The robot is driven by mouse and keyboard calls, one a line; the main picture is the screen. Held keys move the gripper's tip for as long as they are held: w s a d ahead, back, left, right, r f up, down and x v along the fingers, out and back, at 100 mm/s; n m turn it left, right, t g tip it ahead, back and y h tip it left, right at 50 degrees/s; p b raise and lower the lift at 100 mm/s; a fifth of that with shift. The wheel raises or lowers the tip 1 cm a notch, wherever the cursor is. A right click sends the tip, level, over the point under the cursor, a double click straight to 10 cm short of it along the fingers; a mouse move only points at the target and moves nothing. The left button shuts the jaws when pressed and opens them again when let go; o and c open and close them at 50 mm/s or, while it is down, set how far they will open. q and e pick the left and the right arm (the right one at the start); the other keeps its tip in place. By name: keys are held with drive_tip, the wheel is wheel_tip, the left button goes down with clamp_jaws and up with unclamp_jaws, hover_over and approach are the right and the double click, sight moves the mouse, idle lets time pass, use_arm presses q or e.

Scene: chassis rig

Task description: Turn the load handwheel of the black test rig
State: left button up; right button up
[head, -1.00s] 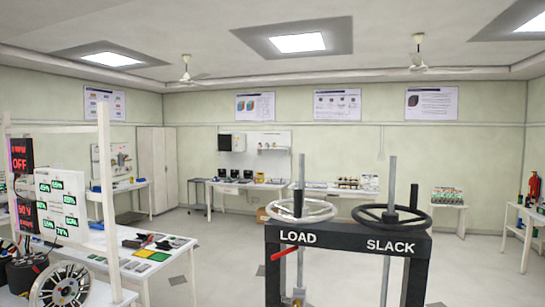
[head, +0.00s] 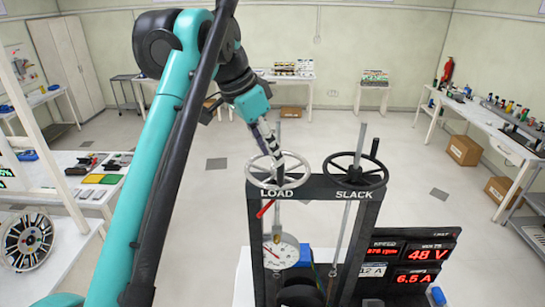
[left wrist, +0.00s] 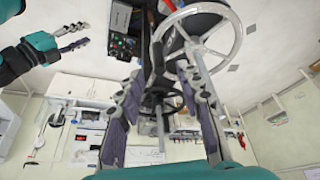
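The black test rig (head: 318,188) has LOAD and SLACK lettered on its top beam. The silver load handwheel (head: 303,179) is on the left and the black slack handwheel (head: 377,179) on the right. My left gripper (head: 268,146) reaches down over the load handwheel, its fingers overlapping the wheel's far part and centre. In the left wrist view its fingers (left wrist: 163,105) are spread apart, with the silver load handwheel rim (left wrist: 241,30) beside the right finger. I cannot tell whether they touch. My right gripper (left wrist: 74,37) shows in the left wrist view, fingers apart and empty.
A dial gauge (head: 283,252) hangs in the rig below a red lever (head: 265,208). A red-digit display panel (head: 410,262) stands at lower right. Open floor lies behind the rig.

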sight(280, 185)
use_arm(q)
drive_tip(key=x, duration=0.7)
drive_tip(key=shift+d+f, duration=0.15)
drive_tip(key=shift+d, duration=0.05)
clamp_jaws()
